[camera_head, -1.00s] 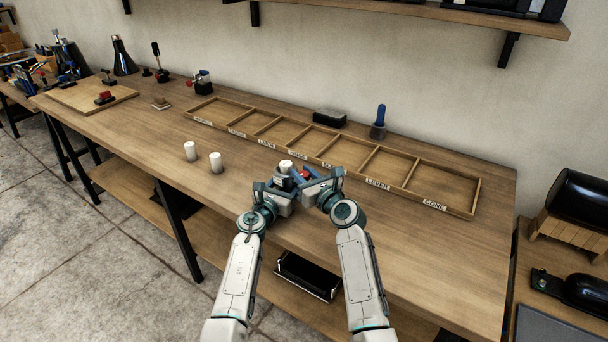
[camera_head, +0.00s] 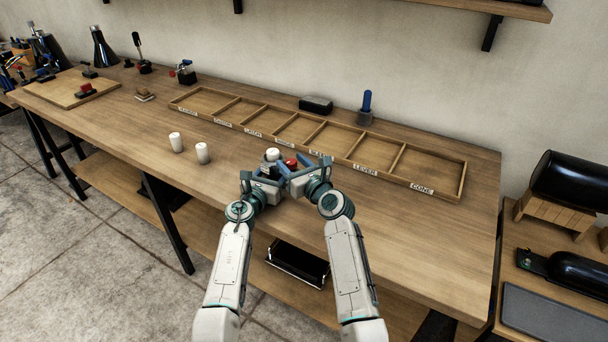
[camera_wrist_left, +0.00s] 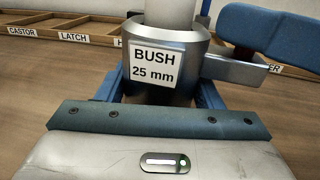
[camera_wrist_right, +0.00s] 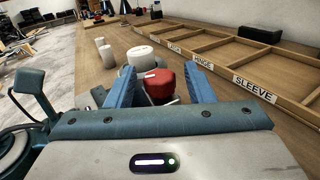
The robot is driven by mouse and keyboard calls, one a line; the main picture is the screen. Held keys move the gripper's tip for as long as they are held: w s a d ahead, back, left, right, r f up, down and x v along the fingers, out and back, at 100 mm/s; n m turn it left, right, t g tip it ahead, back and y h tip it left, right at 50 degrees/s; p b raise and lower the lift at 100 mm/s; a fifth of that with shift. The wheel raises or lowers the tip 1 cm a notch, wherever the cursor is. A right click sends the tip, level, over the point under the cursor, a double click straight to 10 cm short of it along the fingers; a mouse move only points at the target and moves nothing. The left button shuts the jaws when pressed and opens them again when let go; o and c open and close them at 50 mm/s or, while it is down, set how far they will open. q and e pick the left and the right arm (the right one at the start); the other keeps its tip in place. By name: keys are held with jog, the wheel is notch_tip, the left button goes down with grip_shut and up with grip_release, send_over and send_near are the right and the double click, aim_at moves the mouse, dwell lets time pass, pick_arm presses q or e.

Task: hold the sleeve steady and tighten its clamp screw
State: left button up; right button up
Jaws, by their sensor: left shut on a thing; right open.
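A grey metal sleeve labelled "BUSH 25 mm" (camera_wrist_left: 165,62) sits around a white cylinder, whose top shows in the head view (camera_head: 272,154). My left gripper (camera_head: 267,168) is shut on the sleeve, its blue fingers on either side in the left wrist view. A metal lug (camera_wrist_left: 235,70) sticks out to the right of the sleeve. A red knob (camera_wrist_right: 160,86), apparently the clamp screw's head, lies between the open fingers of my right gripper (camera_wrist_right: 162,88). I cannot tell whether the fingers touch it. The screw's shank is hidden.
A wooden compartment tray (camera_head: 457,180) with labels lies behind the grippers. Two white cylinders (camera_head: 175,142) (camera_head: 202,153) stand to the left on the workbench (camera_head: 120,140). A blue-handled tool (camera_head: 367,105) and a dark block (camera_head: 316,104) stand behind the tray.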

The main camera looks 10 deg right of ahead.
jog(key=v, duration=1.1)
jog(key=shift+o, duration=0.2)
